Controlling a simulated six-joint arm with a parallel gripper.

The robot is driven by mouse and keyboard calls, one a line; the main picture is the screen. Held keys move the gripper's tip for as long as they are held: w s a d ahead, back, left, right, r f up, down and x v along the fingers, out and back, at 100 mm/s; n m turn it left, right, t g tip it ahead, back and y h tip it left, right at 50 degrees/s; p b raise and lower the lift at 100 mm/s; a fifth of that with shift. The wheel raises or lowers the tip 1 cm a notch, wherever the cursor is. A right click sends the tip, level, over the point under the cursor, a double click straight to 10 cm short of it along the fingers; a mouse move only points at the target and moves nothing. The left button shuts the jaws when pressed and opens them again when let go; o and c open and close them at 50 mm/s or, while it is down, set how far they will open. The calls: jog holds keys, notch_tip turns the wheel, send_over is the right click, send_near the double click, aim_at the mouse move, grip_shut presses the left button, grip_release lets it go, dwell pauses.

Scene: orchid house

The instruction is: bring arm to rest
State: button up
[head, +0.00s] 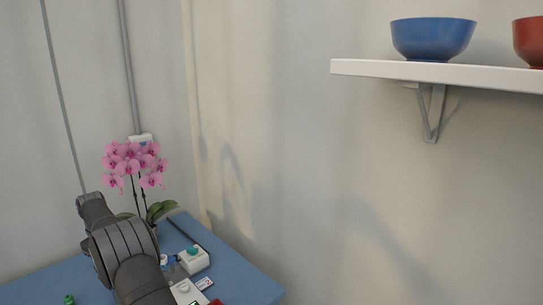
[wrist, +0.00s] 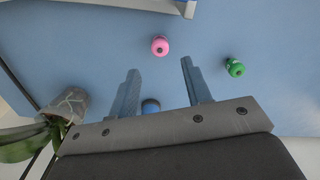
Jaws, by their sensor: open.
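My gripper (wrist: 159,67) is open in the wrist view, its two fingers apart with nothing held between them. It hangs over the blue table (wrist: 95,50). A small blue round object (wrist: 151,106) shows between the fingers, nearer their base; its height relative to them is hard to tell. A pink round object (wrist: 160,45) lies beyond the fingertips, and a green one (wrist: 235,68) lies to the right. In the head view my arm (head: 125,255) is folded over the table at lower left, and the fingers cannot be made out.
A pink orchid (head: 133,163) stands behind my arm; its pot (wrist: 68,108) is close left of my gripper. A white box with a teal top (head: 193,261) sits right of the arm. A wall shelf (head: 450,74) holds a blue bowl (head: 432,40) and a red bowl (head: 530,43).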

notch_tip(320, 180, down, 7)
jog(key=shift+f, duration=0.15)
notch_tip(320, 180, up, 11)
jog(key=d+r, duration=0.5)
jog(key=d, duration=0.6)
jog(key=d+r, duration=0.4)
jog(key=d, duration=0.8)
jog(key=a+f, duration=0.2)
jog(key=a, duration=0.1)
jog(key=a+f, duration=0.2)
jog(key=a, duration=0.2)
jog(key=a+f, duration=0.2)
jog(key=a, duration=0.1)
jog(key=shift+s+a, duration=0.1)
jog(key=shift+a, duration=0.15)
jog(key=f, duration=0.1)
jog(key=a+f, duration=0.1)
jog(key=f, duration=0.1)
jog(key=shift+f, duration=0.45)
